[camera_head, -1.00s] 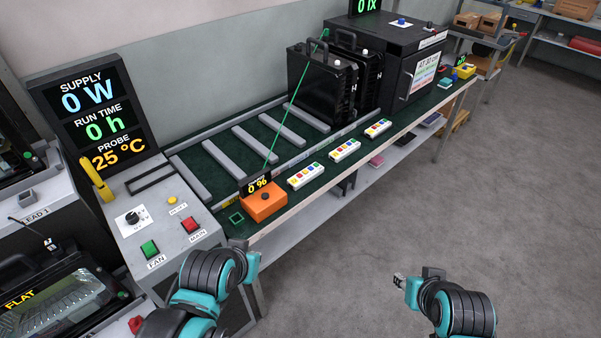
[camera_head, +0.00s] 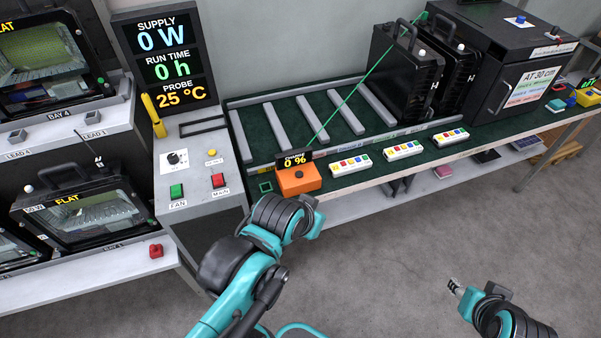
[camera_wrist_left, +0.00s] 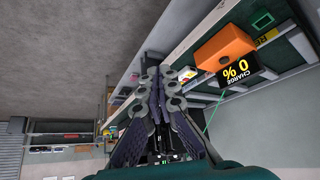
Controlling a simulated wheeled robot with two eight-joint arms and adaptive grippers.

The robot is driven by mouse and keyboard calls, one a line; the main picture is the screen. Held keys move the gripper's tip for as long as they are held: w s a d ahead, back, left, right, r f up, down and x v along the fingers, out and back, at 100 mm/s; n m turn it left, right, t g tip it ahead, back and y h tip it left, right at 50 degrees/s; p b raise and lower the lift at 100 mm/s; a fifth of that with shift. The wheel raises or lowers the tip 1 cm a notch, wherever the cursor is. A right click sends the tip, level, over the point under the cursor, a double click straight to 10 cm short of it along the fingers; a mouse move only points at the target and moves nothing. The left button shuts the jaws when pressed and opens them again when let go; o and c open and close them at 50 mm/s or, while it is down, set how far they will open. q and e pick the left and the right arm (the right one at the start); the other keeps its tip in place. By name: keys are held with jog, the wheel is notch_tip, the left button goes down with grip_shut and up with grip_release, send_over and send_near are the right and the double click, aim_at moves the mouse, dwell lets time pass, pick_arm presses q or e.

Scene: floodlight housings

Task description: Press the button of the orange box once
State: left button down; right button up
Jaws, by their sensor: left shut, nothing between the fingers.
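The orange box (camera_head: 300,181) sits on the green bench top near its left front corner, with a dark round button (camera_head: 297,174) on top and a black display reading CHARGE 0 % (camera_head: 294,160) behind it. In the head view my left arm ends just in front of and below the box. My right gripper (camera_head: 455,287) is over the floor at the lower right, small in view.
A control panel (camera_head: 197,184) with FAN and MAIN buttons stands left of the box. Several white strips with coloured buttons (camera_head: 351,164) lie to its right. A green line runs from the box area up to the black housings (camera_head: 405,75). The floor in front is clear.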

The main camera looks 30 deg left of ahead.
pick_arm(q)
jog(key=w+a+r+n+h+p, duration=0.1)
jog(key=w+a+r+p, duration=0.2)
jog(key=w, duration=0.3)
jog(key=n+t+h+p, duration=0.1)
jog(key=n+h+p, duration=0.15)
jog(key=p, duration=0.35)
send_over(297, 174)
notch_tip(297, 174, down, 2)
jog(key=shift+s+f+m+h, duration=0.1)
jog(key=shift+m+h, duration=0.15)
jog(key=shift+h, duration=0.1)
notch_tip(297, 174, down, 8)
jog(key=b, duration=0.6)
jog(key=shift+r, duration=0.25)
jog(key=shift+f+b, duration=0.6)
jog(key=shift+f, duration=0.05)
jog(key=shift+f, duration=0.1)
jog(key=shift+f+b, duration=0.3)
jog(key=shift+b, duration=0.1)
